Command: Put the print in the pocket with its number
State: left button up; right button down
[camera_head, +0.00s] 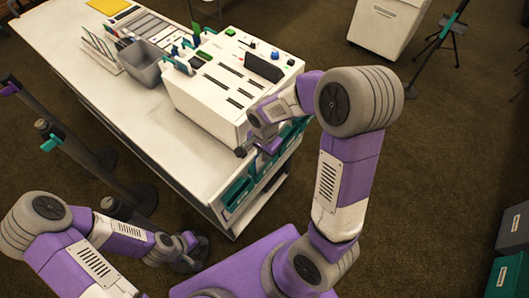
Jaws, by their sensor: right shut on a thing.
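A white box-shaped machine (215,95) with several dark slots and small coloured knobs stands on the long white table. My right gripper (256,149) is low beside the machine's near right corner, above the table's end. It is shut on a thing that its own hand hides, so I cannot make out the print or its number. Teal pockets (238,191) line the end of the table below; the gripper and arm cover part of them. My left gripper (190,241) is away from the table, low at the front left; its fingers are too small to read.
A grey bin (143,69), a rack of upright cards (101,50) and a yellow sheet (132,21) are further along the table. Dark posts (85,150) stand left of it. Grey and teal boxes (509,274) sit at the right. The table's near part is clear.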

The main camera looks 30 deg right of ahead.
jog(key=shift+f, duration=0.2)
jog(key=c, duration=1.2)
grip_release()
jog(key=shift+o, duration=0.2)
notch_tip(320, 180, up, 8)
jog(key=shift+f+p, duration=0.15)
jog(key=shift+p, duration=0.65)
jog(key=shift+s+f, duration=0.1)
